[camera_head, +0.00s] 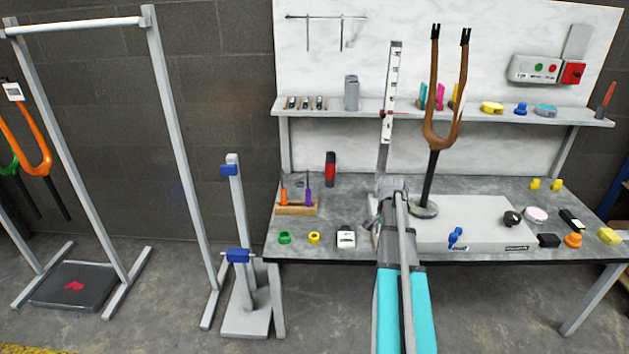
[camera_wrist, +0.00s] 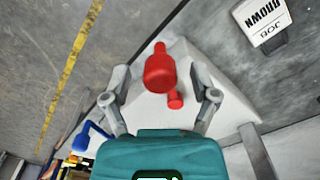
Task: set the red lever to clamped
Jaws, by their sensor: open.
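The red lever (camera_wrist: 160,72) shows in the wrist view, its rounded handle pointing toward the camera between my fingers. A smaller red piece (camera_wrist: 175,101) sits just beside it over a white base. My gripper (camera_wrist: 159,78) is open, one finger on each side of the lever with gaps visible. In the head view my gripper (camera_head: 391,185) is over the left end of the light grey fixture base (camera_head: 470,232), and my arm hides the lever there. I cannot read whether the lever is at clamped.
A tall scale post (camera_head: 390,90) stands right behind my gripper. A white labelled box (camera_head: 346,237) lies to the left; it also shows in the wrist view (camera_wrist: 262,20). A blue knob (camera_head: 456,237) sits on the base's front. A tool block (camera_head: 297,208) stands further left.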

